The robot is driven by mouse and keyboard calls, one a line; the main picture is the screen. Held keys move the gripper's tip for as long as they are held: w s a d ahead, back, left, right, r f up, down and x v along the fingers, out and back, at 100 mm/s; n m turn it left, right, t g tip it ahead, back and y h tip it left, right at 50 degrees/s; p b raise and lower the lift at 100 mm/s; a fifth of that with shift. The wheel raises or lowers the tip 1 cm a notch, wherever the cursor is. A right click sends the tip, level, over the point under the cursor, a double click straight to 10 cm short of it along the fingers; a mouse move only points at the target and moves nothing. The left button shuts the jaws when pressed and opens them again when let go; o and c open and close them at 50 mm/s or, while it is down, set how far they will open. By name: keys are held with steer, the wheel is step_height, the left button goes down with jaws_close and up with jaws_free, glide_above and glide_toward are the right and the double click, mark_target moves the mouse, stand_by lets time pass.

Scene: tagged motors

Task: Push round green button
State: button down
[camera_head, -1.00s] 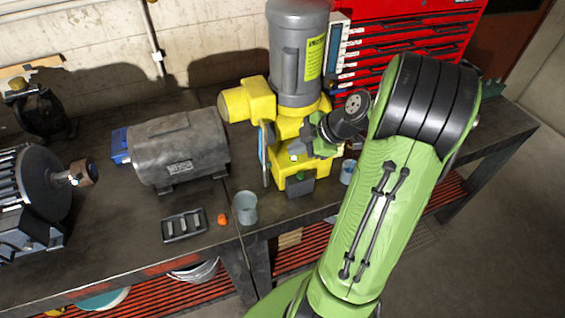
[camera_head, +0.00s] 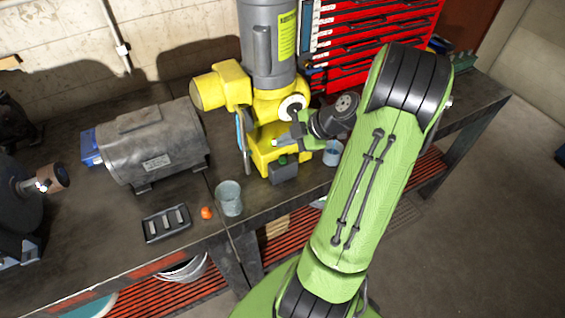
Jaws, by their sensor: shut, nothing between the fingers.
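The round green button (camera_head: 283,160) sits on a small dark grey box (camera_head: 284,172) at the front foot of the yellow drill press (camera_head: 262,105). My gripper (camera_head: 277,143) reaches in from the right, just above the button in the picture. Its fingers are small and shut, with nothing seen between them. A gap shows between the fingertips and the button in the picture; I cannot tell their exact height or depth apart.
A clear cup (camera_head: 229,198), an orange piece (camera_head: 207,213) and a dark tray (camera_head: 167,223) lie left of the box. A blue cup (camera_head: 332,153) stands to its right. A grey motor (camera_head: 152,145) and red tool drawers (camera_head: 375,45) are further off.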

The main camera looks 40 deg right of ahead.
mark_target(283, 160)
step_height(283, 160, down, 3)
steer(key=shift+f+b, duration=0.15)
steer(key=shift+b, duration=1)
steer(key=shift+f+b, duration=0.4)
steer(key=shift+b, duration=0.15)
stand_by(0.5)
steer(key=shift+f+b, duration=0.4)
steer(key=shift+b, duration=0.3)
steer(key=shift+f+b, duration=0.4)
steer(key=shift+b, duration=0.25)
stand_by(0.4)
steer(key=shift+r, duration=0.15)
steer(key=shift+r+p, duration=0.45)
steer(key=shift+r, duration=0.3)
